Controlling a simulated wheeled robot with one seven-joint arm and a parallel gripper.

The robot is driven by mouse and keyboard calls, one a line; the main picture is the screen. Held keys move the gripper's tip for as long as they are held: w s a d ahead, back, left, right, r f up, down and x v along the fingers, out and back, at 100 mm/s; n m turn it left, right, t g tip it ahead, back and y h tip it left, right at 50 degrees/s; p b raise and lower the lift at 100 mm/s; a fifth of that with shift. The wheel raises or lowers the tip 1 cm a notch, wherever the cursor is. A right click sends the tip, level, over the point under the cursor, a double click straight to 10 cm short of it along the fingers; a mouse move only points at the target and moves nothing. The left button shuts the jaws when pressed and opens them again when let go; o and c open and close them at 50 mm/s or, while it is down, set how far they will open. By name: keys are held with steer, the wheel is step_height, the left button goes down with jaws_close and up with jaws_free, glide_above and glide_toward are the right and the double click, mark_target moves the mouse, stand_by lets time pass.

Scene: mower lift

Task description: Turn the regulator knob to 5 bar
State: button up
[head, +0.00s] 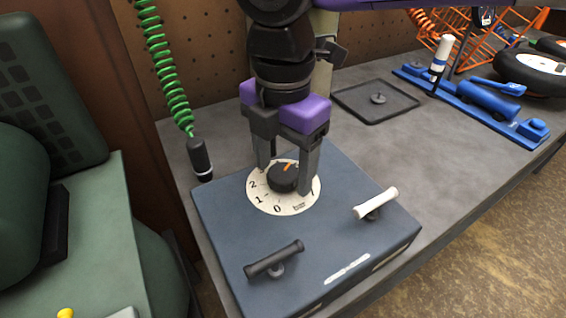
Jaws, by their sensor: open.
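The regulator knob (281,178) is black and round with an orange mark on its top. It sits in the middle of a pale round dial (269,205) on the dark blue box. The numbers 0, 1, 2 and 7 show on the dial; the far part of the scale is hidden behind my gripper and the knob. The orange mark points toward the upper right, away from the 0; the number it points at is hidden. My gripper (285,180) points down over the knob, open, with one finger on each side. I cannot tell whether the fingers touch it.
The blue box (330,240) also carries a black T-handle (274,259) and a white T-handle (376,203) near its front. A green coiled hose (171,80) hangs at the left. A black tray (350,97) and a blue jack (480,100) lie behind on the grey bench.

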mark_target(283, 172)
steer(key=shift+r+p, duration=0.6)
steer(key=shift+r, duration=3.35)
